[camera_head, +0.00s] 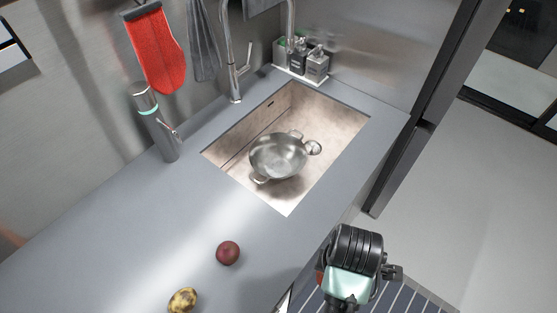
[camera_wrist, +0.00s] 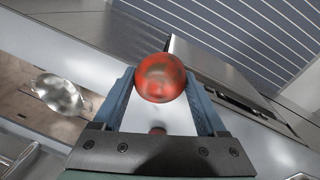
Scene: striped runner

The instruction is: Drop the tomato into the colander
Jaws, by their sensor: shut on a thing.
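The tomato (camera_wrist: 160,78) is red and round, held between the two blue-grey fingers of my gripper (camera_wrist: 162,88) in the wrist view. A small red patch of it shows at the left side of my wrist in the head view (camera_head: 320,279). The colander (camera_head: 278,158) is a shiny metal bowl with side handles. It sits upright in the sink and looks empty. In the wrist view the colander (camera_wrist: 62,95) lies to the left, well apart from the tomato. My gripper is near the counter's front edge, to the lower right of the sink in the head view.
A dark red round vegetable (camera_head: 228,253) and a yellow spotted one (camera_head: 183,300) lie on the grey counter (camera_head: 130,235). A tall faucet (camera_head: 235,75), a grey-green-ringed flask (camera_head: 157,125) and a bottle caddy (camera_head: 302,62) stand around the sink (camera_head: 287,200).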

